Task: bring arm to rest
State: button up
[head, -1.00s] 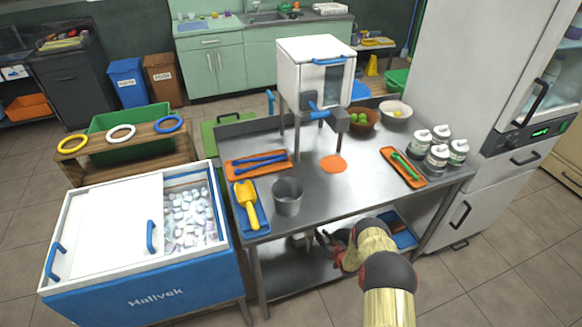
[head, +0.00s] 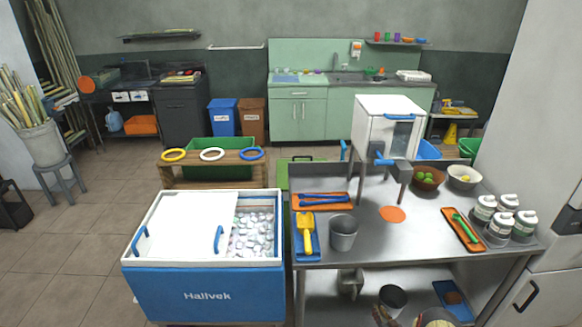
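My arm shows only at the bottom edge of the head view, right of centre, as a gold curved link low in front of the metal table (head: 370,232). Dark reddish parts beside it, at the lower shelf, look like my gripper (head: 384,316). They are small and cut off by the frame edge, so I cannot make out the fingers or whether they hold anything. The white press (head: 385,130) with blue handles stands at the table's back. A metal cup (head: 343,233) stands upright at the table's front left.
The blue ice chest (head: 205,293) stands left of the table, its white lid partly open over ice. Orange trays, a yellow scoop (head: 305,228), bowls and several white jars (head: 503,216) occupy the tabletop. A fridge (head: 560,235) stands at the right.

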jog(key=s+f+g+h, duration=0.1)
jog(key=s+f+g, duration=0.5)
jog(key=s+f, duration=0.55)
jog(key=s+d+r+m+g, duration=0.1)
jog(key=s+d+r+g, duration=0.15)
jog(key=s, duration=0.35)
jog(key=s+a+r+g, duration=0.2)
jog(key=s+r, duration=0.1)
jog(key=r, duration=1)
jog(key=s+a+r+m+g, duration=0.1)
jog(key=s+a+r+g, duration=0.1)
jog(key=r, duration=1.1)
jog(key=s+a+r+g, duration=0.2)
jog(key=s+r, duration=0.1)
jog(key=r, duration=1)
jog(key=s+a+r+t, duration=0.2)
jog(key=s+a+r, duration=0.4)
jog(key=r, duration=0.7)
jog(key=s+a+r+n+t+p, duration=0.1)
jog(key=s+a+r, duration=0.5)
jog(key=r, duration=0.8)
jog(key=s+a+r+n+t+p, duration=0.1)
jog(key=s+a+r+t, duration=0.2)
jog(key=r, duration=1.1)
jog(key=s+a, duration=0.3)
jog(key=s, duration=0.2)
jog(key=shift+t, duration=0.35)
